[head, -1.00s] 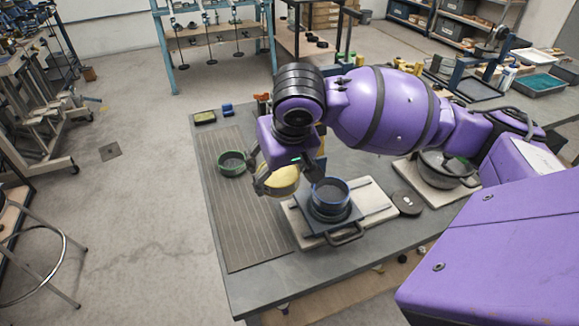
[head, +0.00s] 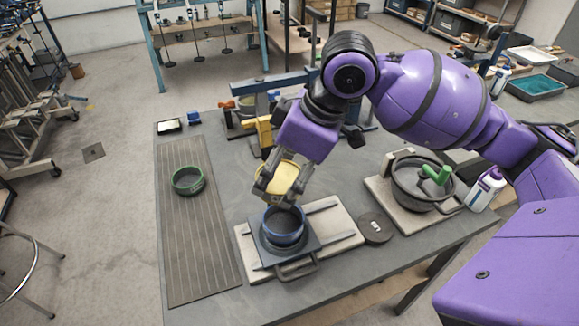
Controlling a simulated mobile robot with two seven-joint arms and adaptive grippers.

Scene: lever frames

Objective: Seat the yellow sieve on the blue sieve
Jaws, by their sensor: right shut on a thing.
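The yellow sieve (head: 283,176) is held in my right gripper (head: 277,198), which is shut on it. The sieve is tilted, its open side partly facing the camera. It is behind and above the blue sieve (head: 284,226) in the head view. The blue sieve sits upright on a dark plate with a handle (head: 297,270), on a pale board (head: 342,220). The gripper fingers overlap the far rim area of the blue sieve in the picture; I cannot tell if they touch. My left gripper is not in view.
A green sieve (head: 188,181) stands on the ribbed mat (head: 195,246) at left. A dark pot (head: 418,184) with a green-handled tool and a white bottle (head: 486,190) stand at right. A dark round disc (head: 375,228) lies right of the pale board. A yellow clamp (head: 260,132) is behind.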

